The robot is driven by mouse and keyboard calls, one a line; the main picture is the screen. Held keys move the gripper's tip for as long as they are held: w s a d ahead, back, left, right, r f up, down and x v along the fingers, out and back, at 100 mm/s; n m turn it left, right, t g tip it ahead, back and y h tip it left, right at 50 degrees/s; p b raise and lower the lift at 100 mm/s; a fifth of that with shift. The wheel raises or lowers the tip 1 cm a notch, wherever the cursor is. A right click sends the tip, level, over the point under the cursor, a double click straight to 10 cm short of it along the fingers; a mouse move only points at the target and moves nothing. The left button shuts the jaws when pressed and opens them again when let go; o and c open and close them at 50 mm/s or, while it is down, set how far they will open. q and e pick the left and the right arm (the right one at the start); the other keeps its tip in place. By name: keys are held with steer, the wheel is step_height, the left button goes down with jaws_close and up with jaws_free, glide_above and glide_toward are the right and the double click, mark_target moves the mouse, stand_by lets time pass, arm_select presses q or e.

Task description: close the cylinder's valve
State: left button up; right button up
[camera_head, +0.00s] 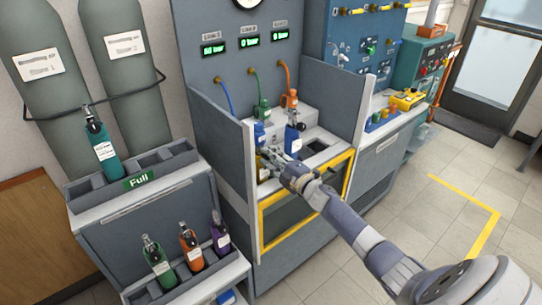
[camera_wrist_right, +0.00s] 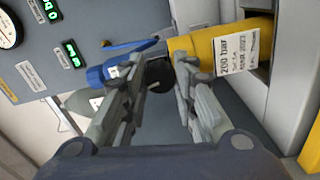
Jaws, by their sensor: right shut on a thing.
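A yellow cylinder (camera_wrist_right: 200,46) with a white label reading 200 bar lies across the top of the right wrist view. A blue regulator (camera_wrist_right: 104,74) with a blue hose is at its valve end. The black round valve knob (camera_wrist_right: 158,75) sits between the fingertips of my right gripper (camera_wrist_right: 157,66), which is shut on it. In the head view the right gripper (camera_head: 270,163) reaches into the testbench bay (camera_head: 322,146). There the yellow cylinder is mostly hidden by the gripper. My left gripper is not in view.
A dark blue cylinder (camera_head: 293,141) stands just right of the gripper. Grey side panels (camera_head: 222,140) flank the bay, and a yellow-framed window (camera_head: 300,209) is below it. A rack marked Full (camera_head: 139,180) holds a teal cylinder (camera_head: 104,150). Several cylinders stand in the lower rack.

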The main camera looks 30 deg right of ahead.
steer(key=shift+m+p, duration=0.4)
steer(key=shift+m, duration=1.1)
steer(key=shift+f, duration=0.1)
steer(key=o, duration=1.1)
steer(key=s, duration=0.8)
steer(key=s+d, duration=0.1)
steer(key=s, duration=0.3)
